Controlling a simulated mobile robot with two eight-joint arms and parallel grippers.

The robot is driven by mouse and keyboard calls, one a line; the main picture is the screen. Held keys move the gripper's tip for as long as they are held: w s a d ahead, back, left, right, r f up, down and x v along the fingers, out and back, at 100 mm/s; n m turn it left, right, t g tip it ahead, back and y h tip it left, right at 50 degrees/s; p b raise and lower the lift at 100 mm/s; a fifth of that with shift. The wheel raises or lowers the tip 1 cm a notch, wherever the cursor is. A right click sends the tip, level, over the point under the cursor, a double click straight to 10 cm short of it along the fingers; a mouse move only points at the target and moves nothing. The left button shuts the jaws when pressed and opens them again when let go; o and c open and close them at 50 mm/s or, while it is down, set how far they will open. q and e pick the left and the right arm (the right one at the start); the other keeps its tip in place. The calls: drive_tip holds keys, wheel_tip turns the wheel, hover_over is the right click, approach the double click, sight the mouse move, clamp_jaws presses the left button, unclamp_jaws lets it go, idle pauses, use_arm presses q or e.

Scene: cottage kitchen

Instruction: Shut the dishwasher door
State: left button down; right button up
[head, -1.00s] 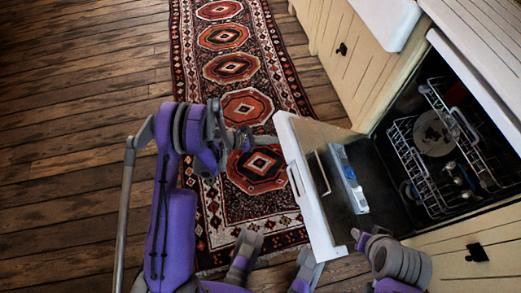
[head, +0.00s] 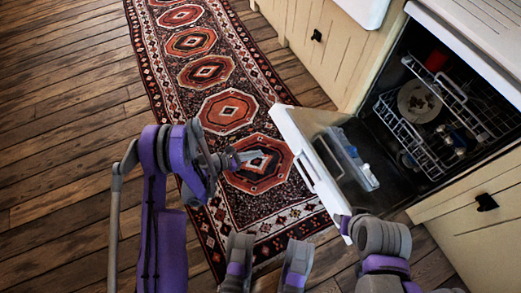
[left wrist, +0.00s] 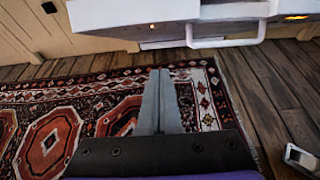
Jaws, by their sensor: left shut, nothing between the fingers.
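The dishwasher door (head: 298,150) hangs open, folded down from the machine, its white front edge and bar handle toward my left arm. Its dark inner face carries a pale blue and white dispenser. In the left wrist view the door's white edge (left wrist: 130,12) and handle (left wrist: 225,42) cross the top. My left gripper (head: 262,154) is shut and empty over the rug, left of the door and apart from it. Its closed fingers (left wrist: 159,80) point toward the door side. My right arm is at the lower right by the door's near corner; its gripper is not discernible.
The dishwasher's racks (head: 425,120) hold a plate and other dishes inside the cavity. Cream cabinets (head: 320,40) flank it. A patterned red rug (head: 226,108) lies on the wooden floor (head: 60,110), with free floor to the left.

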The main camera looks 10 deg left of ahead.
use_arm(q)
drive_tip(key=w+d, duration=0.6)
drive_tip(key=d, duration=0.2)
drive_tip(key=shift+b, duration=0.45)
use_arm(e)
drive_tip(key=shift+w+f, duration=0.1)
drive_tip(key=shift+f, duration=0.45)
use_arm(q)
drive_tip(key=shift+d+r, duration=0.15)
